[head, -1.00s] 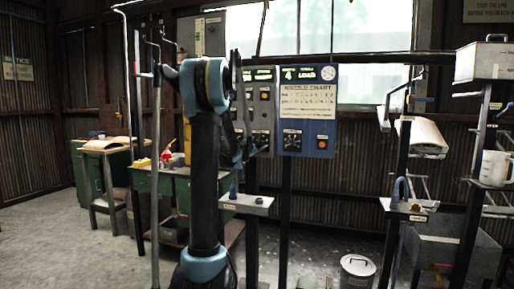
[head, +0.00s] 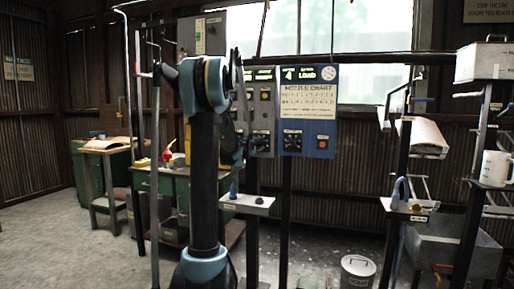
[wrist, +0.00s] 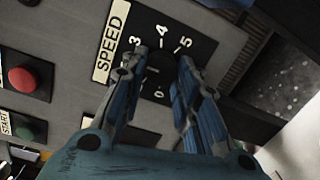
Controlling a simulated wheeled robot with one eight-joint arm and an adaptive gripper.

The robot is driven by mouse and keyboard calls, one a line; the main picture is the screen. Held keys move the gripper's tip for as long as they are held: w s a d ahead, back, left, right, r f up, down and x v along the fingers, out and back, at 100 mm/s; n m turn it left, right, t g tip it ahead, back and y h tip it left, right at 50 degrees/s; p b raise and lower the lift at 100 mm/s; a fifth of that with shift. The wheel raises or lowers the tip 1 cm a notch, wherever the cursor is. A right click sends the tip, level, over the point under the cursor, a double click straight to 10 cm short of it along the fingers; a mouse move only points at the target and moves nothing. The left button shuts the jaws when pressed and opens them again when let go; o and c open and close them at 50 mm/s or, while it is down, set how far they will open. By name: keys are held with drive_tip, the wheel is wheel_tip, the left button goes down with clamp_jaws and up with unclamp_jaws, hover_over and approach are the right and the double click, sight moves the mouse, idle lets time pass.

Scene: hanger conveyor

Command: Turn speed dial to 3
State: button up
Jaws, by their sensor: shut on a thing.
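The speed dial's black plate (wrist: 205,48) shows in the wrist view beside a white SPEED label (wrist: 111,42). The numbers 3, 4 and 5 read along its far side and a 0 lies on the near side. My gripper (wrist: 163,62) has its two blue fingers on either side of the dark knob at the plate's middle, shut on it. The fingers hide part of the scale. I cannot tell which number the knob points to. In the head view my arm hides the gripper's tips and their contact with the dial.
A red button (wrist: 31,79) and a green START button (wrist: 25,129) sit left of the dial in the wrist view. In the head view a blue LOAD panel (head: 322,155) stands right of my arm.

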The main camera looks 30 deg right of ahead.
drive_tip(key=shift+s+m, duration=0.15)
drive_tip(key=shift+m, duration=1.95)
drive_tip(key=o, duration=1.1)
drive_tip(key=shift+c, duration=0.2)
drive_tip(key=shift+a, duration=0.1)
drive_tip(key=v, duration=1.1)
drive_tip(key=shift+s+a+r, duration=0.15)
drive_tip(key=shift+s+a, duration=0.05)
drive_tip(key=shift+a, duration=0.05)
